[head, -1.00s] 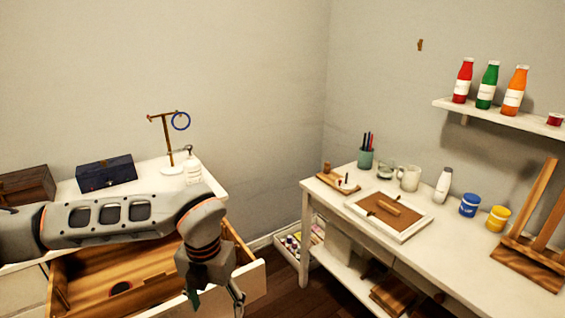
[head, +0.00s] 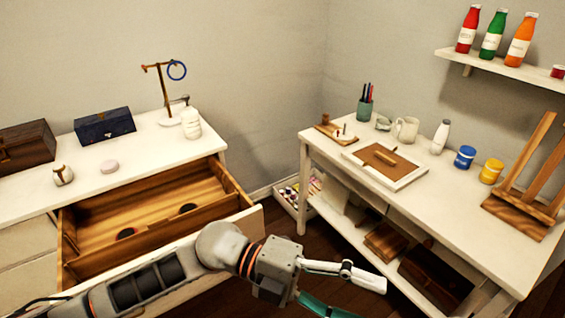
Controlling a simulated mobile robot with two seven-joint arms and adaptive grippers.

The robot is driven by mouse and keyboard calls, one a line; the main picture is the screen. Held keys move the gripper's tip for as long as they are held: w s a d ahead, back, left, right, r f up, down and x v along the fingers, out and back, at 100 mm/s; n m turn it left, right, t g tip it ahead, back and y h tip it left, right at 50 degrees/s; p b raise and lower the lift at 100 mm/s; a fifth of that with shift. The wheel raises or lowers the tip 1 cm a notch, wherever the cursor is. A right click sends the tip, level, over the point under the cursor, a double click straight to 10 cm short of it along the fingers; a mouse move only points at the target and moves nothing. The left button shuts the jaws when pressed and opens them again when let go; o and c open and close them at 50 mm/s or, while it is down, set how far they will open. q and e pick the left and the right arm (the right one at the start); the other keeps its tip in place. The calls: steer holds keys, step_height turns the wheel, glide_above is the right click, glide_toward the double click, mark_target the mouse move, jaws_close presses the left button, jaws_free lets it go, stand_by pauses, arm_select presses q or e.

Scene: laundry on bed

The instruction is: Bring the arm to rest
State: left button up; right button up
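My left arm comes in from the bottom left, low across the front of the open drawer. My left gripper (head: 368,299) is in front of the worktable, low in the head view. Its fingers are spread apart with nothing between them. The lower finger runs close to the bottom edge of the picture. My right gripper is not in view.
The open drawer (head: 160,204) holds two dark round things. The dresser top (head: 150,146) bears a dark blue box (head: 104,126), a ring stand and small jars. The worktable (head: 445,210) bears cups, paint jars (head: 465,157) and an easel (head: 530,190). Dark floor shows between them.

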arm_select(q)
steer(key=w+a+r+n+t+h, duration=0.2)
steer(key=w+r+n+t+h, duration=0.3)
steer(key=w+n+t, duration=0.4)
steer(key=w+a+f+n+t+y, duration=0.7)
steer(key=a+f+n+t, duration=0.35)
steer(key=n+t, duration=0.35)
steer(key=s+a+f+n+g+y, duration=0.1)
steer(key=s+a+f+n+y, duration=0.1)
steer(key=a+f+n+y, duration=0.5)
steer(key=s+a+f+n+g+y, duration=0.15)
steer(key=a+f, duration=0.35)
steer(key=f, duration=0.5)
steer(key=s+a+f+n+g+y, duration=0.2)
steer(key=s+a+f+g+y, duration=0.1)
steer(key=s+a+f, duration=0.4)
steer(key=s+f, duration=0.3)
steer(key=f, duration=0.1)
steer(key=shift+a+f+g, duration=0.3)
steer(key=shift+f+g, duration=0.05)
steer(key=shift+f, duration=0.05)
